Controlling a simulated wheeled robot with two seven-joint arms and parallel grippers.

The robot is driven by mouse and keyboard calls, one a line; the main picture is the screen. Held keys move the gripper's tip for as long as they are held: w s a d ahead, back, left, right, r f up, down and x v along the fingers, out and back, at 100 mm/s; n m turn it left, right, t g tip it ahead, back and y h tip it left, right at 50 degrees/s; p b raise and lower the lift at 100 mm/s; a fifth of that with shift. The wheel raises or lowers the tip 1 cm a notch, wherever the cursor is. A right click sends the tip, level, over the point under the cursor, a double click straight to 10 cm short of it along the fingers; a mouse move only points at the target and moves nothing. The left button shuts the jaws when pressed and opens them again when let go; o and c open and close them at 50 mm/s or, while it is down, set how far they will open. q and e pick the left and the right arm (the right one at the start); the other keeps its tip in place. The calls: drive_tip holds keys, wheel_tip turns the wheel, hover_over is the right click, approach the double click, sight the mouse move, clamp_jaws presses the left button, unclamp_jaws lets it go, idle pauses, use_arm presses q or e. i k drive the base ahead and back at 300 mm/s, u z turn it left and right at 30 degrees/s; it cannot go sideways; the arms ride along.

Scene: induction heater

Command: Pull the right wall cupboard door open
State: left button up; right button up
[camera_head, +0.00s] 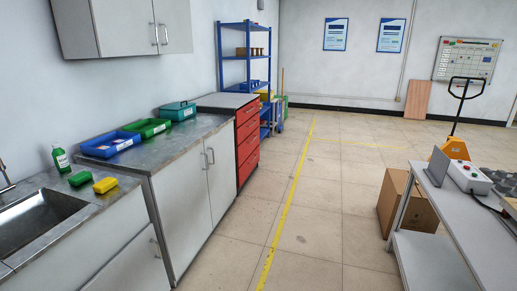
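The wall cupboard (119,27) hangs at the upper left, its top cut off by the picture edge. Its two light grey doors meet near two upright bar handles. The right door (176,20) appears closed, with its handle (165,34) near its left edge. The left door (123,28) also appears closed, with its handle (154,34) near its right edge. Neither of my grippers is in view, so nothing shows touching the handles.
Below the cupboard, the counter (92,178) holds a blue tray (110,144), a green tray (147,128), a teal box (178,111) and a green bottle (61,159). A sink (35,222) is nearest. A metal table (470,235) stands right. The floor (318,220) between is clear.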

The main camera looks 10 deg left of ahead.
sight(172, 18)
drive_tip(key=i, duration=4)
drive_tip(key=u, duration=0.75)
